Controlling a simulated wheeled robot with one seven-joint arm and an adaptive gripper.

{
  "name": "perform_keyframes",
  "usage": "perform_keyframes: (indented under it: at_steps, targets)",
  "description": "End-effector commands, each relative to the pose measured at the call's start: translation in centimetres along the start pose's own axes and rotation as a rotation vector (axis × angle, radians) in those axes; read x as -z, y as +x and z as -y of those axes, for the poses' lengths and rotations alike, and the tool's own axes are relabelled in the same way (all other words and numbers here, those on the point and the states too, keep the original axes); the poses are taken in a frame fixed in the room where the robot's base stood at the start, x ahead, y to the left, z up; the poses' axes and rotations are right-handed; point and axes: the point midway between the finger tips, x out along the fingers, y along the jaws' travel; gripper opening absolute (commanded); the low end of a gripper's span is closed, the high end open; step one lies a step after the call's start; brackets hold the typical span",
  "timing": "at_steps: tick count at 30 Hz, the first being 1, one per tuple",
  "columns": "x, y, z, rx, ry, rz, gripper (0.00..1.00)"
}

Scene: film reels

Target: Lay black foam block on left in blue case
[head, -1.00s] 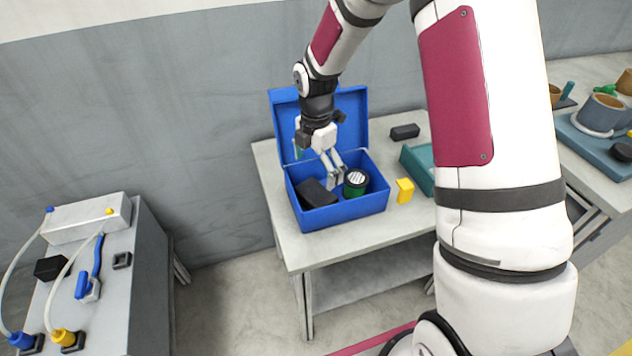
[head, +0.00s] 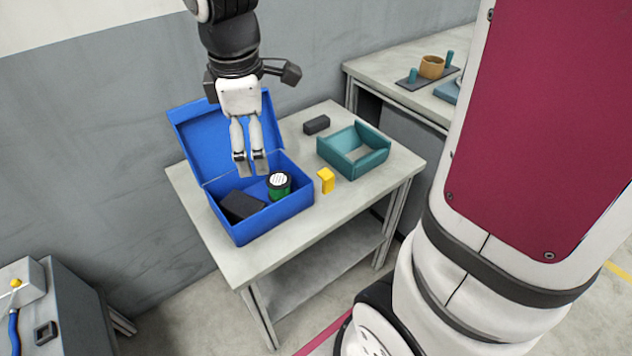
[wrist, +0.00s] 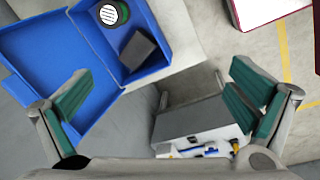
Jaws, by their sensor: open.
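The blue case (head: 272,219) stands open on the grey table, its lid (head: 197,135) raised at the back. A black foam block (head: 242,206) lies in its left part, near the left and front walls; I cannot tell if it is flat. It also shows in the wrist view (wrist: 138,52). A green can with a black-and-white top (head: 279,187) stands to its right in the case, seen also in the wrist view (wrist: 112,13). My gripper (head: 252,167) is above the case, in front of the lid, apart from the block. Its fingers are spread and empty in the wrist view (wrist: 165,95).
A yellow block (head: 326,180) stands right of the case. A teal tray (head: 353,155) and a dark block (head: 316,125) are farther back on the table (head: 352,200). A grey cabinet (head: 70,310) is at lower left. The table's front right is clear.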

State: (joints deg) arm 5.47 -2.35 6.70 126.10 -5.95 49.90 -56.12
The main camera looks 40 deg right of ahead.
Motion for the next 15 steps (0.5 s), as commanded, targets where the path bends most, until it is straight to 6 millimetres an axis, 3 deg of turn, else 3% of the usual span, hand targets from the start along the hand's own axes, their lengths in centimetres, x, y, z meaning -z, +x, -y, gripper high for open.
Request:
perform_keyframes:
  at_steps: [1, 6, 15]
  targets:
    - [-0.9, -1.6, 1.4, -0.019, 0.09, -0.01, 1.0]
    - [-3.8, -4.8, 6.2, -0.045, 0.42, -0.051, 1.0]
    - [-7.7, -6.7, 14.1, -0.027, 0.921, -0.152, 1.0]
